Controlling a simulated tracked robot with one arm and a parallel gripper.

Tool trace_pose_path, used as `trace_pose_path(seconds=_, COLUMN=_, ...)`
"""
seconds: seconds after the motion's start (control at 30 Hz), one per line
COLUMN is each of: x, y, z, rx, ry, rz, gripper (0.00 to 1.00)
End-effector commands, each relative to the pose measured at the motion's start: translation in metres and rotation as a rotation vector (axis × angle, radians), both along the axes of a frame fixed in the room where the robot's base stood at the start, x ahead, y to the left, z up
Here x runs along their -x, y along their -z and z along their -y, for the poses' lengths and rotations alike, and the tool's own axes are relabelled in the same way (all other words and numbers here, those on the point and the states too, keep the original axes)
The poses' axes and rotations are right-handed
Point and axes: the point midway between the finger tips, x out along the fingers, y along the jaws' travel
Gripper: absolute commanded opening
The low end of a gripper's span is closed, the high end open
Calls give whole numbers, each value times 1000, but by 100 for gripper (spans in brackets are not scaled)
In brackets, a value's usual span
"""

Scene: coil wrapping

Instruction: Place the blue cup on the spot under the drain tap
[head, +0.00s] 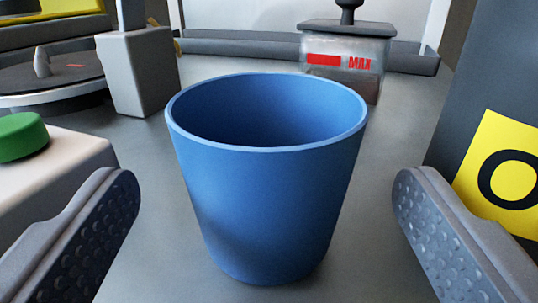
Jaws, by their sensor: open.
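The blue cup (268,190) stands upright on the grey surface in the middle of the head view, and the visible part of its inside looks empty. My gripper (266,205) is open, with one dimpled finger on each side of the cup. There is a clear gap between each finger and the cup wall. I cannot make out a drain tap or a marked spot under it in this view.
A clear container marked MAX (345,60) stands behind the cup. A white box with a green button (20,137) is at left, near a round turntable (60,80) and a grey post (138,70). A dark panel with a yellow sign (505,165) stands at right.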

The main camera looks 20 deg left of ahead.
Motion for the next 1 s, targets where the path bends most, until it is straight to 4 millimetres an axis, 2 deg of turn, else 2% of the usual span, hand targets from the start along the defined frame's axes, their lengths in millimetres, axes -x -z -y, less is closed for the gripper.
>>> trace_pose_path(seconds=0.3, x=-37, y=3, z=-13, rx=1, ry=-1, rz=3, gripper=83)
trace_pose_path(seconds=0.57, x=-41, y=3, z=-14, rx=-1, ry=0, rz=0, gripper=83)
trace_pose_path(seconds=0.6, x=-41, y=3, z=-14, rx=-1, ry=0, rz=1, gripper=78)
trace_pose_path(seconds=0.7, x=-41, y=3, z=-14, rx=-1, ry=1, rz=1, gripper=50)
trace_pose_path(seconds=0.77, x=-41, y=3, z=-14, rx=0, ry=1, rz=1, gripper=36)
trace_pose_path(seconds=0.83, x=-41, y=3, z=-14, rx=0, ry=1, rz=1, gripper=35)
trace_pose_path(seconds=0.87, x=-41, y=3, z=-14, rx=-1, ry=1, rz=1, gripper=32)
trace_pose_path(seconds=1.0, x=-41, y=3, z=-13, rx=0, ry=2, rz=1, gripper=32)
